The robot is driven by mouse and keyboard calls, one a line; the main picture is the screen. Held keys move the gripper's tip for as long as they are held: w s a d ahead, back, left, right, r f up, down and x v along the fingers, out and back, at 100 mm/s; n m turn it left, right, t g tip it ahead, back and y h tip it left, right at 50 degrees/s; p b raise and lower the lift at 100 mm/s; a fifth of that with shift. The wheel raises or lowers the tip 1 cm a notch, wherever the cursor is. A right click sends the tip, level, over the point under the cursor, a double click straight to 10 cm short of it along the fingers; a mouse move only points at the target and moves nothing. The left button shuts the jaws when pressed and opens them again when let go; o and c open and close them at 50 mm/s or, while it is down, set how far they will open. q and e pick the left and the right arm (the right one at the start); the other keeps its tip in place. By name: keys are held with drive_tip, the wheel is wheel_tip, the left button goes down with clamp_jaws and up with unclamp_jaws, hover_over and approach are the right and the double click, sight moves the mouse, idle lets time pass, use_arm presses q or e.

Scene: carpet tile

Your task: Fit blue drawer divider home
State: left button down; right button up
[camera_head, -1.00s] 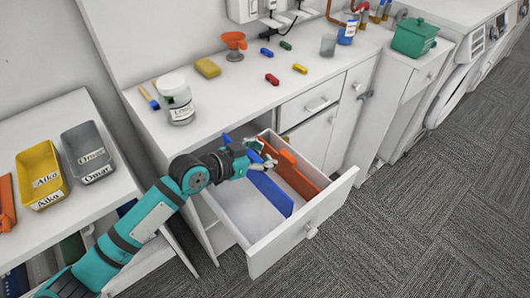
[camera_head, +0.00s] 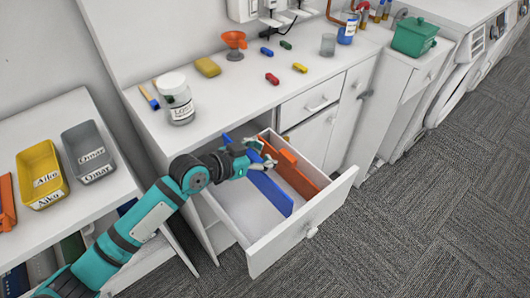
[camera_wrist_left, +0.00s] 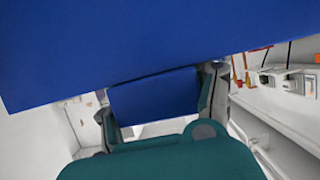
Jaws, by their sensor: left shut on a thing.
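The blue drawer divider (camera_head: 271,191) is a long flat panel, held at the open white drawer (camera_head: 279,246). My left gripper (camera_head: 262,160) is shut on the blue divider, near its middle top. The divider slants from the drawer's back left toward its front right. In the left wrist view the divider (camera_wrist_left: 150,45) fills the top, and a part of it shows between the fingers of my left gripper (camera_wrist_left: 160,95). An orange divider (camera_head: 297,178) stands in the drawer to the right of the blue one. I cannot tell whether the blue divider's lower edge touches the drawer floor. My right gripper is not in view.
The counter above holds a labelled jar (camera_head: 176,100), a yellow sponge (camera_head: 208,67), an orange funnel (camera_head: 234,43) and several small coloured blocks. A side shelf at left holds a yellow bin (camera_head: 42,171) and a grey bin (camera_head: 89,150). Carpet floor at right is clear.

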use_arm(q)
drive_tip(key=shift+f+b, duration=1.15)
drive_tip(key=shift+f, duration=0.4)
drive_tip(key=shift+f+b, duration=2.15)
drive_tip(key=shift+f, duration=0.55)
drive_tip(key=shift+c, duration=1.2)
unclamp_jaws()
wheel_tip(320, 180, up, 10)
